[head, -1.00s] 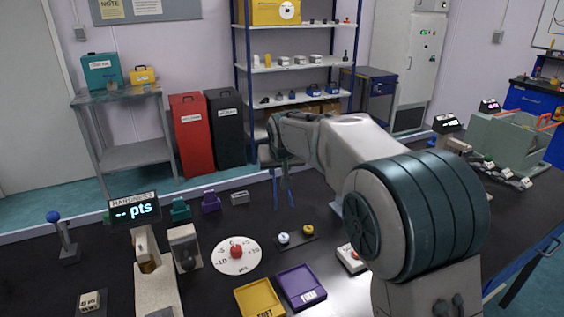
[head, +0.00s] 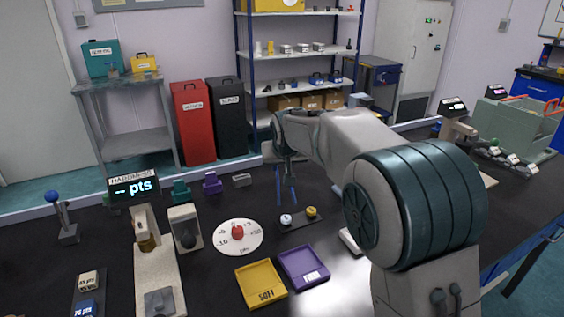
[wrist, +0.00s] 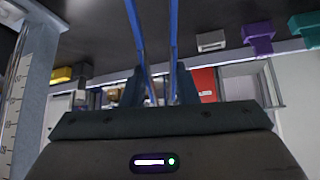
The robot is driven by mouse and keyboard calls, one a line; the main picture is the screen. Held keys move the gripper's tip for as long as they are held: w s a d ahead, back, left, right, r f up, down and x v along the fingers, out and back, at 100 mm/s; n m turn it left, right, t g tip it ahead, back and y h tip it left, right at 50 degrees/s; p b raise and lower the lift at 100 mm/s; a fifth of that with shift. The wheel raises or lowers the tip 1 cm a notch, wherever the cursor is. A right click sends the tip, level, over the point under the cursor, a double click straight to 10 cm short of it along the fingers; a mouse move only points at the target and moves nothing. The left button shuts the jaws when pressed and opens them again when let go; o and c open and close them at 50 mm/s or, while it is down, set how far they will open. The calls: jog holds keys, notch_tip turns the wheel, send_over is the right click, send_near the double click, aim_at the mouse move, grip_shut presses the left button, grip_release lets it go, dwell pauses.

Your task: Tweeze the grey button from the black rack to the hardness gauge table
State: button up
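My gripper (head: 286,163) is shut on a pair of blue tweezers (head: 286,190), whose two legs hang down with a gap between them. The wrist view also shows the tweezers (wrist: 173,32) between my gripper's dark fingers (wrist: 162,88). The tweezers' tips are empty, just behind and above the small black rack (head: 300,222) in the picture. The pale grey button (head: 286,219) sits at the rack's left, beside a yellow button (head: 311,211). The hardness gauge (head: 143,222) stands at the left; a grey square plate (head: 160,303) lies on its beige base. The wrist view does not show the buttons.
A round white dial (head: 238,236) with a red knob lies between gauge and rack. Yellow (head: 261,284) and purple (head: 303,268) trays lie in front of the rack. Small teal (head: 180,190) and purple (head: 212,182) items stand behind the dial. Bare black table lies around the rack.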

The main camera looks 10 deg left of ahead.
notch_tip(320, 180, down, 5)
jog(key=b, duration=0.3)
grip_shut()
notch_tip(320, 180, up, 12)
jog(key=p, duration=0.8)
jog(key=shift+s, duration=0.1)
